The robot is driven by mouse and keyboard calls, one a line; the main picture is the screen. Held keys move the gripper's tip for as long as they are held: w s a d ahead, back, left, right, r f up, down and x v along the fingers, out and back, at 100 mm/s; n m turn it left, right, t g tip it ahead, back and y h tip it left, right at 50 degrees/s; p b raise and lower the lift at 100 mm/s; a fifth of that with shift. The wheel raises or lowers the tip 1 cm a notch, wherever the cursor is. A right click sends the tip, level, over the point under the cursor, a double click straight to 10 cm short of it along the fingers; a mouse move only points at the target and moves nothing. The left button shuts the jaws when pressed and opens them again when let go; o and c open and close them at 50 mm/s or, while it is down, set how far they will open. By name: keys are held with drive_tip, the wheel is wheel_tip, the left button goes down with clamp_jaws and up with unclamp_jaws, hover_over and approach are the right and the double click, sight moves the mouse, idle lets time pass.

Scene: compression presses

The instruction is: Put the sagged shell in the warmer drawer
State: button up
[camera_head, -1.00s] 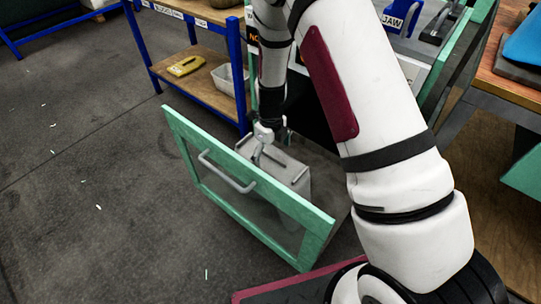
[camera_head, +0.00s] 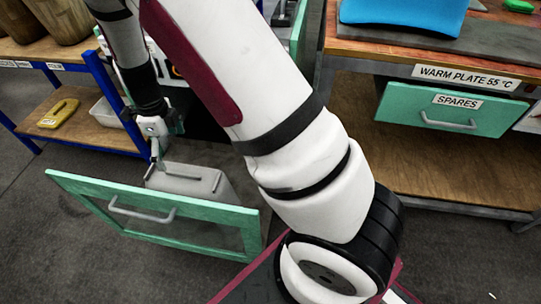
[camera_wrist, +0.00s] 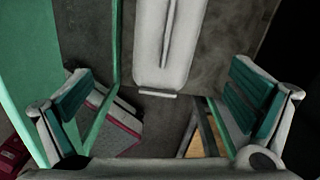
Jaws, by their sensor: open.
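My gripper (camera_head: 157,160) hangs low at the left in the head view, just over a light grey box (camera_head: 205,181) behind a green-framed panel (camera_head: 222,214) with a bar handle. In the wrist view my gripper (camera_wrist: 160,92) is open. Its teal-padded fingers are wide apart with nothing held between them, and a pale grey ribbed piece (camera_wrist: 150,50) shows beyond. I cannot tell which thing is the sagged shell. A green drawer (camera_head: 395,108) labelled SPARES is shut under the bench marked WARM PLATE 55 °C. No drawer labelled warmer shows.
A blue-framed shelf (camera_head: 88,131) at left holds a yellow object (camera_head: 59,113) and a white bin (camera_head: 106,112). Grey floor (camera_head: 45,255) is open at lower left.

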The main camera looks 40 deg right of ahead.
drive_tip(key=s+r+n+y, duration=0.1)
drive_tip(key=s+r+n, duration=1.2)
drive_tip(key=r, duration=0.6)
drive_tip(key=s+d+r+n, duration=0.2)
drive_tip(key=s+n, duration=0.5)
drive_tip(key=s, duration=0.5)
drive_tip(key=s+d+r+n+h, duration=0.1)
drive_tip(key=s+d+r+n, duration=0.1)
drive_tip(key=s+n, duration=0.5)
drive_tip(key=s+r, duration=0.1)
drive_tip(key=s, duration=0.4)
drive_tip(key=shift+d+r, duration=0.25)
drive_tip(key=shift+r, duration=0.15)
drive_tip(key=shift+w, duration=0.1)
wheel_tip(320, 180, up, 30)
drive_tip(key=t+p, duration=0.4)
drive_tip(key=p, duration=2.4)
drive_tip(key=shift+d, duration=0.25)
